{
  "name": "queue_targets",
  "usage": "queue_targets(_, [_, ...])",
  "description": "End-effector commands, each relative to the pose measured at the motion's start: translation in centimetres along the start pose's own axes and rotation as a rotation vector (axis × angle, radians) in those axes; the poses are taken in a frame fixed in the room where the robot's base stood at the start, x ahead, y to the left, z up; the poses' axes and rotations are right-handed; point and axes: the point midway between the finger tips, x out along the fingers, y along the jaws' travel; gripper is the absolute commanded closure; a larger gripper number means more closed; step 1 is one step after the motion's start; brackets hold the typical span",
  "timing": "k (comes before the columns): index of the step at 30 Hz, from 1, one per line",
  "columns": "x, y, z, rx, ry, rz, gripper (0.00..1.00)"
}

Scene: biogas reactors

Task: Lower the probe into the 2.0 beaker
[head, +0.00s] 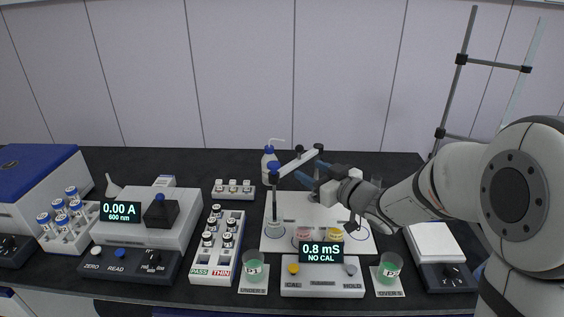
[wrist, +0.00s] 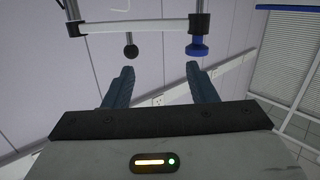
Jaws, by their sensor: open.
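The probe (head: 275,200) has a blue cap and hangs upright from a white swing arm (head: 296,160) on a stand at the back of a white board (head: 352,243). Its lower end is at or just above a clear beaker (head: 273,230); I cannot tell which. A pink beaker (head: 302,233) and a yellow beaker (head: 334,234) stand to the right. No 2.0 label is readable on these beakers. My gripper (head: 310,173) is open and empty, right of the probe near the arm. In the wrist view, the arm (wrist: 145,25), its black ball knob and blue cap are beyond my fingertips (wrist: 161,76).
A meter (head: 322,278) reading 0.8 mS, NO CAL, stands in front of the board. A white wash bottle (head: 269,160) is behind the probe. A vial rack (head: 217,248) and photometer (head: 140,225) are left.

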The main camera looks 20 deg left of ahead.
Motion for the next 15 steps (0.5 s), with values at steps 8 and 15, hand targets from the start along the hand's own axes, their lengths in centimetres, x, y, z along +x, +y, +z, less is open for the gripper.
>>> queue_targets(8, [2.0, -3.9, -0.1, 0.037, 0.105, -0.203, 0.48])
queue_targets(15, [5.4, -4.7, -0.7, 0.037, 0.108, -0.207, 0.48])
